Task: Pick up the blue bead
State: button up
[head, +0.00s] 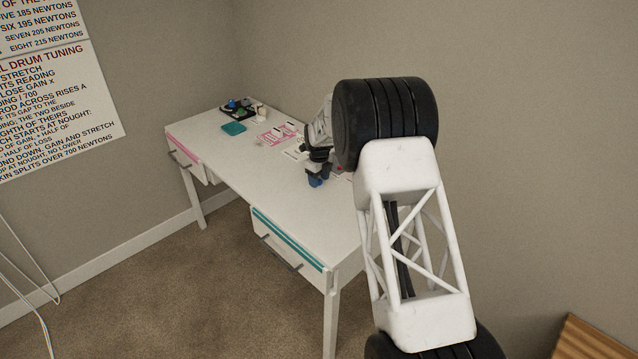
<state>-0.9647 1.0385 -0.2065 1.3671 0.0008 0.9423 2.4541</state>
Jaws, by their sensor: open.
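A small round blue thing (232,103), which looks like the blue bead, sits on a black tray (225,111) at the far end of the white table. It is too small to make out in detail. My gripper (316,181) is open, with blue at its tips. It is low over the right side of the table, well apart from the tray, to its right and nearer to me. I cannot tell whether its tips touch the tabletop, or whether anything lies between them.
The white table (270,190) has drawers with pink and teal trim. A teal square (233,128) lies beside the tray, with small green and pale things on the tray. A pink printed sheet (277,134) lies nearer my gripper. The table's near half is clear. Walls stand behind.

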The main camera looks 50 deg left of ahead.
jog(key=c, duration=1)
jog(key=shift+r, duration=0.15)
jog(key=shift+r, duration=1.5)
jog(key=shift+s+d+r, duration=0.1)
jog(key=shift+d+r, duration=0.05)
jog(key=s+d, duration=0.3)
jog(key=d, duration=0.1)
jog(key=s+d+r, duration=0.1)
jog(key=s+d, duration=0.2)
jog(key=d, duration=0.1)
jog(key=s+d, duration=0.3)
jog(key=d, duration=0.1)
jog(key=shift+d+r, duration=0.25)
jog(key=shift+d, duration=0.05)
